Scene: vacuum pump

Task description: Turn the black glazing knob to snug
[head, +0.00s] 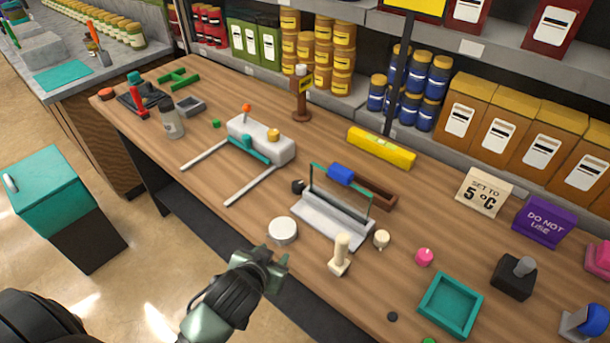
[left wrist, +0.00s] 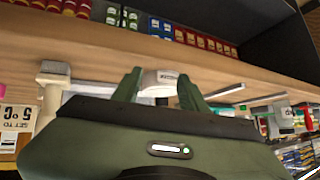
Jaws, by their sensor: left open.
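A small black knob (head: 298,186) sits at the left end of a grey fixture (head: 330,215), which holds a clear pane with green edges and a blue block (head: 341,174) on top. I take this to be the glazing knob. My left gripper (head: 275,262) is open and empty at the table's front edge, nearer than the knob and apart from it. In the left wrist view its two green fingers (left wrist: 160,92) stand apart, with a white round piece beyond them. I cannot make out the knob in that view. My right gripper is not in view.
A white disc (head: 283,231) lies between my left gripper and the fixture. A cream upright handle (head: 340,253) and a cream knob (head: 381,238) stand to the right. A white unit with two rods (head: 262,140) is behind left. A teal tray (head: 450,305) is at the right.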

